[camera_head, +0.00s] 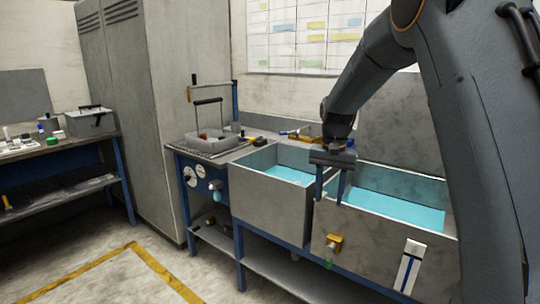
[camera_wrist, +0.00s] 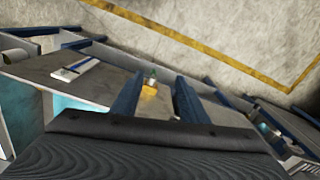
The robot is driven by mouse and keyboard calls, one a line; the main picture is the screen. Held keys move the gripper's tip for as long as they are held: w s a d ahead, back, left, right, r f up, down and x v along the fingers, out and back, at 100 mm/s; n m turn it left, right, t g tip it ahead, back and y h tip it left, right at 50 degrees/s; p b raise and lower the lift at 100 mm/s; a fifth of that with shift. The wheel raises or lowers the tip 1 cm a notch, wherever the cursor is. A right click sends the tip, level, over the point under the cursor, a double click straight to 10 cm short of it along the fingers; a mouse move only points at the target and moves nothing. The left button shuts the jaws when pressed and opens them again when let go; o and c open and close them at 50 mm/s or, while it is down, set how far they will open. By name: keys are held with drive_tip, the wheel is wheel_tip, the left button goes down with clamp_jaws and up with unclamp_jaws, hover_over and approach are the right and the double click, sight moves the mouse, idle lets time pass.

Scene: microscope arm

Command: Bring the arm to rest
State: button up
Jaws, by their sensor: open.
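My gripper (camera_head: 331,187) hangs from my bent arm, in front of the two blue-filled basins. Its two blue fingers point down, apart, with nothing between them. In the wrist view the fingers of my gripper (camera_wrist: 155,97) also stand apart. Between them, farther off, shows a small yellow fitting (camera_wrist: 149,87) with a green part on the basin front. The left basin (camera_head: 270,205) and right basin (camera_head: 375,245) both hold blue liquid. The gripper covers part of the divide between them; I cannot tell whether it touches a rim.
A grey basket (camera_head: 208,140) with an upright handle stands on the bench left of the basins. A tall grey cabinet (camera_head: 155,110) is behind at left, beside a shelf bench (camera_head: 60,155) with small items. The floor with yellow lines (camera_head: 150,258) is clear.

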drive_tip(key=s+d+f+n, duration=0.1)
drive_tip(key=s+f+n, duration=0.1)
drive_tip(key=s, duration=1.3)
drive_tip(key=s+f+n, duration=0.2)
drive_tip(key=s+f, duration=0.3)
drive_tip(key=s, duration=1)
drive_tip(key=shift+d+n+t, duration=0.3)
drive_tip(key=shift+d+t, duration=0.1)
drive_tip(key=shift+f, duration=0.1)
drive_tip(key=shift+c, duration=1.1)
drive_tip(key=shift+d, duration=0.1)
